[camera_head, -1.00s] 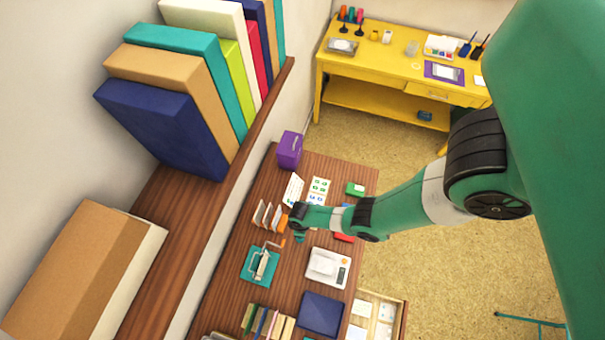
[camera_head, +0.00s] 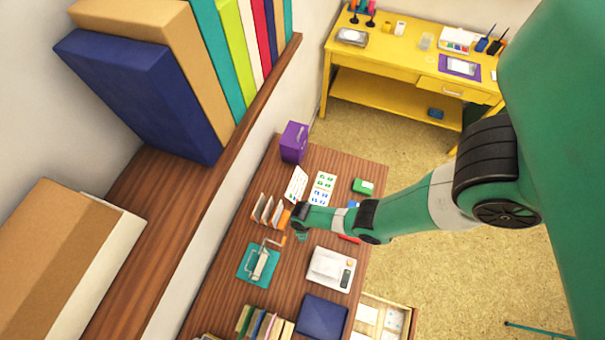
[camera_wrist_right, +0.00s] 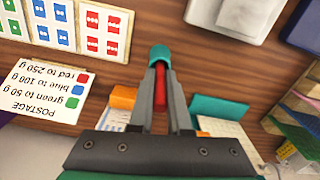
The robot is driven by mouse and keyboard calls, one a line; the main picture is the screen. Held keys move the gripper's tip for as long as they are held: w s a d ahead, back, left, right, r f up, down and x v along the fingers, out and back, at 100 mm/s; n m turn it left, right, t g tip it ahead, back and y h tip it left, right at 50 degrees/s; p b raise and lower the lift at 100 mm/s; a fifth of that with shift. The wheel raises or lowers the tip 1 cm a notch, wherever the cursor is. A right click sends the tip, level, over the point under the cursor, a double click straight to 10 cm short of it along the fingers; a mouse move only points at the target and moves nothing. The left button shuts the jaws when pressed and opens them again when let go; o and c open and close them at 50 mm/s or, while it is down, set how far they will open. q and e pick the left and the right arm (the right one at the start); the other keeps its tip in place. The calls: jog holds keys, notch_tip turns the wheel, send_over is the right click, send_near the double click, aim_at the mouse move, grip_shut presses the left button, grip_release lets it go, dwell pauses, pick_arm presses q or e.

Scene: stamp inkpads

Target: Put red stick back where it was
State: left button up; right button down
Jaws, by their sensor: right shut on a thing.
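My right gripper (camera_wrist_right: 160,72) is shut on a red stick (camera_wrist_right: 160,92), whose red shaft shows between the two fingers in the right wrist view. A teal piece (camera_wrist_right: 160,54) shows at the fingertips; I cannot tell if it is part of the stick. In the head view my right gripper (camera_head: 300,220) is over the wooden table (camera_head: 215,290), beside the letter rack (camera_head: 268,211), and the stick cannot be made out. A red thing (camera_head: 349,239) lies partly hidden under my right arm. My left gripper is not in view.
A green pad (camera_head: 364,186) and a blue pad (camera_head: 353,204) lie near the table's right edge. A white scale (camera_head: 330,269), teal mat (camera_head: 258,265), dark blue pad (camera_head: 322,315), stamp sheets (camera_head: 322,188) and purple box (camera_head: 293,142) stand around. A postage card (camera_wrist_right: 48,90) shows in the right wrist view.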

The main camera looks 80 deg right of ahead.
notch_tip(320, 180, down, 2)
jog(key=shift+b, duration=0.3)
jog(key=shift+r, duration=0.25)
jog(key=shift+f, duration=0.25)
jog(key=c, duration=0.9)
grip_release()
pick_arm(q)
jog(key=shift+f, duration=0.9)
pick_arm(e)
jog(key=shift+o, duration=0.2)
jog(key=shift+r, duration=0.1)
